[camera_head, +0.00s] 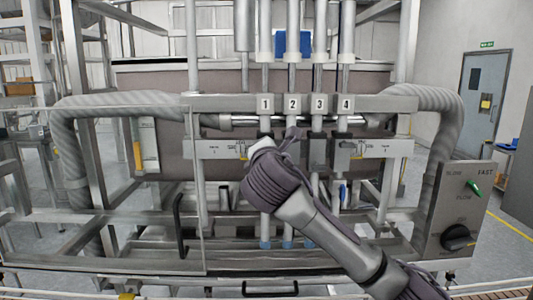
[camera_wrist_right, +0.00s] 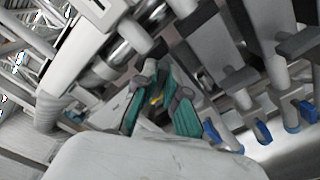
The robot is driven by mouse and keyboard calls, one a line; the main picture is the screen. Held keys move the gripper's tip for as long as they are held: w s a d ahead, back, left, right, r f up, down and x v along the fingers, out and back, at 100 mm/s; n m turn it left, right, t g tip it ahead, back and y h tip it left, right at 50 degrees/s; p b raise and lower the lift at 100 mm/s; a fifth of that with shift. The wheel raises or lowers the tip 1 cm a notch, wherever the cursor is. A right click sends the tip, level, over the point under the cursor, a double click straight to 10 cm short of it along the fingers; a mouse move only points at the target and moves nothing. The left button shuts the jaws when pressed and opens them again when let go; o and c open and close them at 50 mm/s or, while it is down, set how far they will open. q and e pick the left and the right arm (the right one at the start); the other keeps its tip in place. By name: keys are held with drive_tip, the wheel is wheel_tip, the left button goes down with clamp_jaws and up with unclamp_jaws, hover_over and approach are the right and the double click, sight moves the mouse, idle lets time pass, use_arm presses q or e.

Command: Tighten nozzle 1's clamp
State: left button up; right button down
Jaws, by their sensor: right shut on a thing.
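Nozzle 1 (camera_head: 265,80) is the leftmost of a row of upright metal tubes, behind the number plate "1" (camera_head: 265,104). My right arm comes in from the lower right. My right gripper (camera_wrist_right: 158,104) is at nozzle 1, just below its plate, and covers most of the clamp there in the head view. In the wrist view its teal finger pads are close around a small part at the clamp, with a bit of yellow between them. The gripped part is mostly hidden. My left gripper is in neither view.
Plates "2" (camera_head: 292,103), "3" (camera_head: 319,103) and "4" (camera_head: 346,103) mark the close neighbouring nozzles. Blue nozzle tips (camera_wrist_right: 255,132) show in the wrist view. Thick ribbed hoses (camera_head: 120,105) flank the frame. A control panel (camera_head: 459,210) with a black dial stands right.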

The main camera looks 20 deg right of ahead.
drive_tip(key=m+b, duration=0.2)
drive_tip(key=m, duration=0.4)
drive_tip(key=shift+f, duration=0.2)
drive_tip(key=shift+m, duration=0.3)
drive_tip(key=c, duration=1.2)
unclamp_jaws()
drive_tip(key=shift+c, duration=0.2)
drive_tip(key=shift+r, duration=0.1)
drive_tip(key=v, duration=1.2)
